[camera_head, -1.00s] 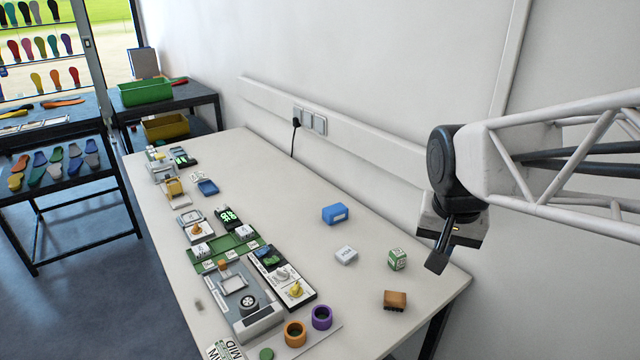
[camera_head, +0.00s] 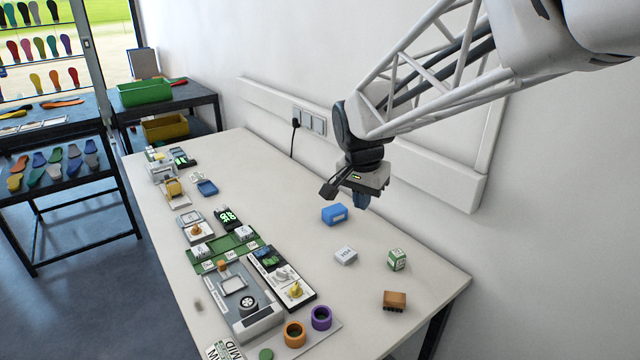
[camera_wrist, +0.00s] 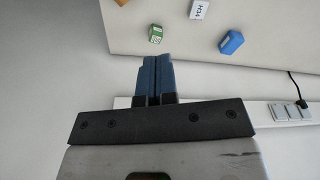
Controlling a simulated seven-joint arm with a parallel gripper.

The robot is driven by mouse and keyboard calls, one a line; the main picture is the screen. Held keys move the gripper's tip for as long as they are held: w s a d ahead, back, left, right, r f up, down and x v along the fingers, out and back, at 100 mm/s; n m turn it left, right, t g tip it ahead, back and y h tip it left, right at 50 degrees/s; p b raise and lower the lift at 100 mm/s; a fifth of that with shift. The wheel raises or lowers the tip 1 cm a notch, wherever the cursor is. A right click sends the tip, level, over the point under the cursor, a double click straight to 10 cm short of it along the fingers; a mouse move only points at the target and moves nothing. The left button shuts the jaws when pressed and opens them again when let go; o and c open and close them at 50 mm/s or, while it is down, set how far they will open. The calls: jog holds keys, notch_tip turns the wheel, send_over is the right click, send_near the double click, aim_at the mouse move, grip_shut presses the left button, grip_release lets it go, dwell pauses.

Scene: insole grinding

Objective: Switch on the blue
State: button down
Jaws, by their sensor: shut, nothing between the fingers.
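A blue block (camera_head: 335,214) lies on the white table, right of its middle; it also shows in the wrist view (camera_wrist: 231,42). A small blue tray (camera_head: 207,188) lies further back on the left. My gripper (camera_head: 361,202) is above the table's back edge, up and to the right of the blue block in the head view, and apart from it. Its blue fingers (camera_wrist: 158,60) are shut together with nothing between them. A grey device with a round dial (camera_head: 249,301) and a black-and-white panel with a yellow knob (camera_head: 295,289) stand near the front.
A white block (camera_head: 346,255), a green-and-white block (camera_head: 397,260) and a brown block (camera_head: 395,300) lie on the right of the table. Orange (camera_head: 295,333) and purple (camera_head: 321,317) rings stand at the front. Wall sockets (camera_head: 313,122) with a plugged cable are behind.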

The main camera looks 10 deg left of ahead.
jog(key=w+a+f+m, duration=0.1)
jog(key=w+a+f, duration=0.25)
jog(key=a, duration=0.35)
jog(key=w+a+f+m, duration=0.1)
jog(key=w+a+f, duration=0.1)
jog(key=w+a, duration=0.45)
jog(key=m, duration=0.2)
send_over(267, 248)
jog(key=s+a, duration=0.2)
notch_tip(267, 248, down, 9)
jog(key=shift+h, duration=0.4)
jog(key=shift+w, duration=0.1)
jog(key=shift+w+d+f, duration=0.25)
jog(key=shift+w+f, duration=0.05)
jog(key=shift+f, duration=2)
jog(key=shift+w+d+f, duration=0.25)
jog(key=shift+d+f, duration=0.05)
jog(key=shift+f, duration=2)
jog(key=shift+w+d+f, duration=0.25)
jog(key=shift+w+f, duration=0.05)
jog(key=shift+f, duration=2)
jog(key=shift+d+f, duration=0.1)
jog(key=shift+w+f+g+y, duration=0.1)
jog(key=shift+f+g+y, duration=0.2)
jog(key=shift+g, duration=0.2)
jog(key=shift+d, duration=0.1)
